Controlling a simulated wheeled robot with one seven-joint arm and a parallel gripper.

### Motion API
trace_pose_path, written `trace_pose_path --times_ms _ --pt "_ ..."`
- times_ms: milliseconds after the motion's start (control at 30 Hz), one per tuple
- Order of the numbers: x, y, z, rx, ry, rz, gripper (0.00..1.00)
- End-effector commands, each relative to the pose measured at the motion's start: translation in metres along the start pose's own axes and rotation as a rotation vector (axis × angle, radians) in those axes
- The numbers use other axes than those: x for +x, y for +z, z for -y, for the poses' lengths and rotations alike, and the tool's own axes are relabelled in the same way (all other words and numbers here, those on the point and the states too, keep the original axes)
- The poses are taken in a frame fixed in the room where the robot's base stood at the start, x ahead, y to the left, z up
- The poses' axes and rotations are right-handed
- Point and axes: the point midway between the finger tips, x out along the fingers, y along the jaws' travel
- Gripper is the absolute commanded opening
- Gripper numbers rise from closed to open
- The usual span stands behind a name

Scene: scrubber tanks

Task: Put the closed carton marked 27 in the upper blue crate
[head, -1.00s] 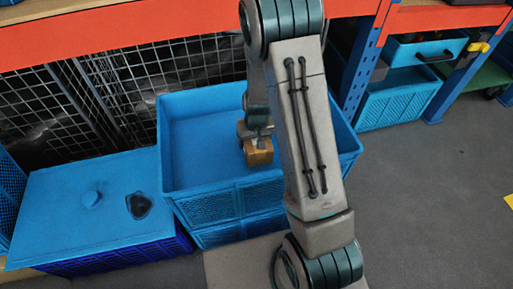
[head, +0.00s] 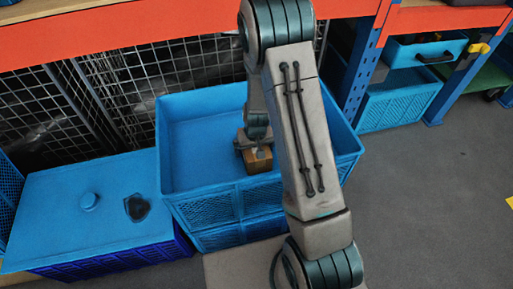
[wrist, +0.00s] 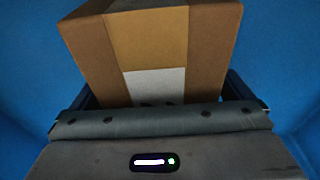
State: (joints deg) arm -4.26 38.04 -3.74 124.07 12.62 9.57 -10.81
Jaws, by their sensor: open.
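A brown carton (head: 259,161) is inside the upper blue crate (head: 214,203), toward its front wall. In the wrist view the closed carton (wrist: 152,42) shows a lighter tape band and part of a white label; no number can be read. My gripper (head: 255,146) is open and reaches down into the crate over the carton. In the wrist view the carton sits between the spread fingers of my gripper (wrist: 160,95). Whether the carton rests fully on the crate floor cannot be told. My arm hides the right part of the crate.
The upper crate stands on another blue crate (head: 237,231). A lidded blue box (head: 70,205) with a knob and dark patch stands to the left. An orange shelf beam (head: 130,32) and wire mesh (head: 120,85) are behind. Grey floor (head: 430,205) is clear at right.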

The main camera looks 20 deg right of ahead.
Motion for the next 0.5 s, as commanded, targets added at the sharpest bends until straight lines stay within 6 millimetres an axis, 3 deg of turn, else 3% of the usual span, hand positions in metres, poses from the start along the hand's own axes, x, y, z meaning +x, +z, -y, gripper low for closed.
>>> trace_pose_path --times_ms 167,500 --pt "-0.006 -0.001 0.000 0.000 0.000 -0.001 0.99" --pt "-0.073 -0.002 0.001 -0.002 0.000 -0.005 0.99"
